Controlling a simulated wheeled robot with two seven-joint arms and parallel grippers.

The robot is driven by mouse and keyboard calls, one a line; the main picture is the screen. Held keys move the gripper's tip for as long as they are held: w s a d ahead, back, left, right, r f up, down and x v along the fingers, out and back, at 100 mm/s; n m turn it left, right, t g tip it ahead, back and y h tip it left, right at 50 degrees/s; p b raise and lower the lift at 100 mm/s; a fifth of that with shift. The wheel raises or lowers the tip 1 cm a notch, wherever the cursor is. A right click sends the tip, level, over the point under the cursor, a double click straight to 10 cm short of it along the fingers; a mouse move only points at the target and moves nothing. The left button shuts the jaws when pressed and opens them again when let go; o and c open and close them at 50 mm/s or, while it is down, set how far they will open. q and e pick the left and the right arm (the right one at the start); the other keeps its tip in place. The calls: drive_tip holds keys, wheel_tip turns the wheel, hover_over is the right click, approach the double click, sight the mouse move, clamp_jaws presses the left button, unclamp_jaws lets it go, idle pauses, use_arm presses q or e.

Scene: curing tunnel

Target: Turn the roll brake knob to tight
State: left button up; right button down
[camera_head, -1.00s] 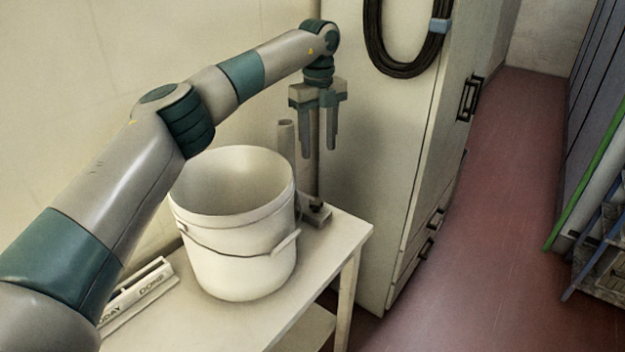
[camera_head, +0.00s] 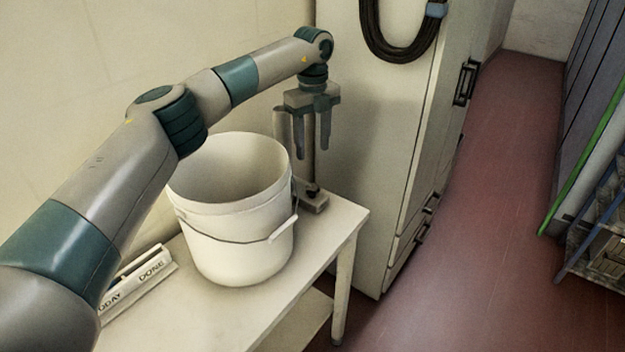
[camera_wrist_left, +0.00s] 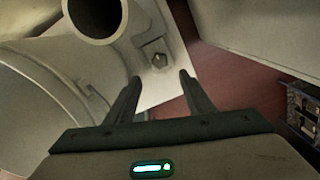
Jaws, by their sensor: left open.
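A stand with an upright post (camera_head: 313,165) and a small flat base (camera_head: 318,203) is at the far right corner of the table, behind the white bucket. A small dark knob-like piece (camera_head: 313,190) sits on the base, and it also shows in the left wrist view (camera_wrist_left: 159,60), just beyond the fingertips. I cannot read any marking or setting on it. My left gripper (camera_head: 312,152) points down beside the post, above the base. It is open and empty, its fingers apart (camera_wrist_left: 160,77), and the knob shows between them. My right gripper is out of view.
The white bucket (camera_head: 245,245) stands on the table (camera_head: 330,240) close to my left arm. A DONE-marked holder (camera_head: 140,283) lies at the left. A tall cabinet (camera_head: 375,150) with a hanging cable (camera_head: 385,45) stands beside the table.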

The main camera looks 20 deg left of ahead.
sight(313, 187)
use_arm(q)
wheel_tip(313, 187, down, 12)
drive_tip(key=shift+f+p, duration=0.1)
drive_tip(key=shift+p, duration=0.9)
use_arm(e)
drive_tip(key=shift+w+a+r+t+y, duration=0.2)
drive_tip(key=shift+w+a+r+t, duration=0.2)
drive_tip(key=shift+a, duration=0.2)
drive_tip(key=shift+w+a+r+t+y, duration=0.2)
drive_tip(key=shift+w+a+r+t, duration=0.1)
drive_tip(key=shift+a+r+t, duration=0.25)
use_arm(q)
drive_tip(key=shift+c, duration=0.2)
drive_tip(key=c, duration=1)
